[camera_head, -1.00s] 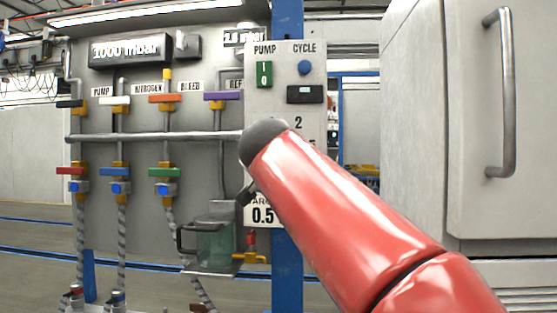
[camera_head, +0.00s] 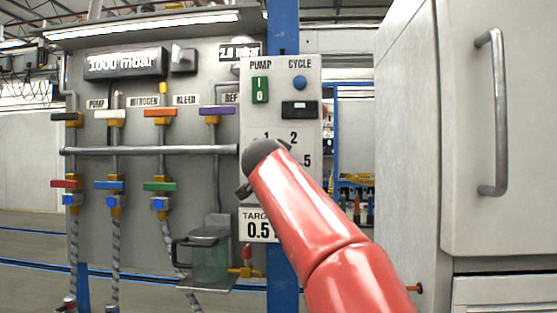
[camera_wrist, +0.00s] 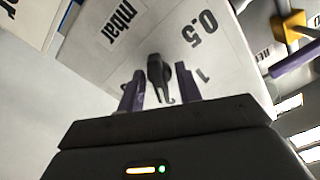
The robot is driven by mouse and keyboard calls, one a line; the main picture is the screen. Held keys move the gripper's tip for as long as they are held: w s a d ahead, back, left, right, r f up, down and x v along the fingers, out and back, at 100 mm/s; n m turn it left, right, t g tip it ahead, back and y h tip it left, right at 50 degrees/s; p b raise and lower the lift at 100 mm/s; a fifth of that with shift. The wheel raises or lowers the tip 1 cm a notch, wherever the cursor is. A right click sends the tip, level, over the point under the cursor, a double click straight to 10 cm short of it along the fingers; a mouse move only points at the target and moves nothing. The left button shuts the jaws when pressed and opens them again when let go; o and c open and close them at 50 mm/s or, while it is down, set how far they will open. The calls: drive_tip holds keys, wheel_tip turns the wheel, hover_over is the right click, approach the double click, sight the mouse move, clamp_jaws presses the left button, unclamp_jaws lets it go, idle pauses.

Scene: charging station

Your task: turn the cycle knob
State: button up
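The black knob (camera_wrist: 158,72) is on the pale panel in the wrist view, near the printed 0.5 and 1. My gripper (camera_wrist: 160,88) is open, its two purplish fingers apart on either side of the knob; I cannot tell whether they touch it. In the head view my red arm and its dark wrist hide the knob and the fingers. The control panel (camera_head: 310,185) there shows the numbers 1, 2 and 5 around the wrist. A blue button (camera_head: 300,83) sits under the CYCLE label, above the dial area. A target plate (camera_head: 258,226) reading 0.5 is below.
A green pump switch (camera_head: 260,90) and a small black display (camera_head: 300,109) are above my wrist. Valves with coloured handles, such as a purple one (camera_head: 217,111), and a glass vessel (camera_head: 209,264) stand left. A large pale cabinet (camera_head: 415,150) is close on the right.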

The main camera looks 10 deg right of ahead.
drive_tip(key=c, duration=0.7)
drive_tip(key=shift+n, duration=0.3)
drive_tip(key=n, duration=0.5)
drive_tip(key=n+p, duration=0.1)
drive_tip(key=n, duration=0.4)
drive_tip(key=shift+a+n, duration=0.1)
drive_tip(key=shift+n, duration=0.3)
drive_tip(key=n+p, duration=0.2)
drive_tip(key=n, duration=0.4)
drive_tip(key=n+p, duration=0.2)
drive_tip(key=n, duration=0.4)
drive_tip(key=shift+f+n, duration=0.1)
drive_tip(key=shift+n, duration=0.2)
